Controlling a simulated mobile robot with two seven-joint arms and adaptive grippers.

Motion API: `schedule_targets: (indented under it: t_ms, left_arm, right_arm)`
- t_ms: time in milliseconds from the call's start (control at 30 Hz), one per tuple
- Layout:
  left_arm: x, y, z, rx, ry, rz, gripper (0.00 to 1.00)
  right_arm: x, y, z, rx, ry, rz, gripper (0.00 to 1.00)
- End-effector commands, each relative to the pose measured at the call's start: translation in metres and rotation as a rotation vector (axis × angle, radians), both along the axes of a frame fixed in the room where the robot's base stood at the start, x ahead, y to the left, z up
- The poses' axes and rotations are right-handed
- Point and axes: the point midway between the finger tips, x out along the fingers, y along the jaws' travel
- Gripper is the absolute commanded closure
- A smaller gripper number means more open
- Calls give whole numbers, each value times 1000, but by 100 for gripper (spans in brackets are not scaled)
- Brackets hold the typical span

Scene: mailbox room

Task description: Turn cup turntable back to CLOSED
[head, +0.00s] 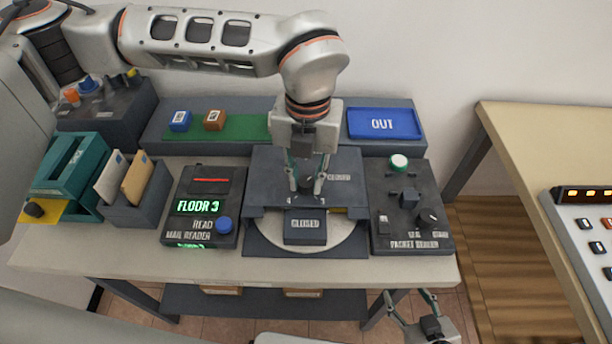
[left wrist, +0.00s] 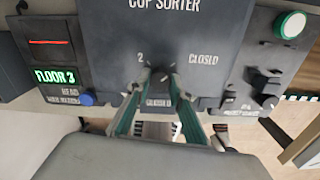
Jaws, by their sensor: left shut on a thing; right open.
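The cup sorter (head: 265,195) is a dark housing at the middle of the table, with "2" and "CLOSED" marked on its top. A pale round turntable (head: 342,238) shows under its front edge, and a dark front block reads "CLOSED" (head: 305,238). My left gripper (head: 304,188) points down onto the housing top and is shut on a small dark knob between the marks. The left wrist view shows its fingertips (left wrist: 162,82) around the knob (left wrist: 162,75); the knob's pointing direction is mostly hidden. My right gripper (head: 420,310) is open and empty below the table's front right.
The mail reader (head: 203,190) showing "FLOOR 3" stands left of the sorter. The packet feeder-like panel (head: 410,225) with a green button stands close right. Behind are a blue OUT tray (head: 383,136) and a green mat (head: 247,128) with two small blocks.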

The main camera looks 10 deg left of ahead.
Motion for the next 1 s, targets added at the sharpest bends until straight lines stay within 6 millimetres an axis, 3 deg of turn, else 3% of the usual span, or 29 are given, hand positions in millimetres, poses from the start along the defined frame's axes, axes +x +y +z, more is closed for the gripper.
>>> schedule_targets:
  t_ms: [33,100,533,1000]
  left_arm:
    - [0,0,1,-1,-2,0,73]
    - [0,0,1,-1,-2,0,61]
    - [1,0,7,-1,-2,0,61]
    - [1,-2,94,-1,-5,0,61]
  right_arm:
    - [0,0,0,0,0,0,46]
    - [0,0,0,0,-1,0,46]
    - [2,-1,1,-2,-5,1,46]
    - [0,0,0,0,0,0,46]
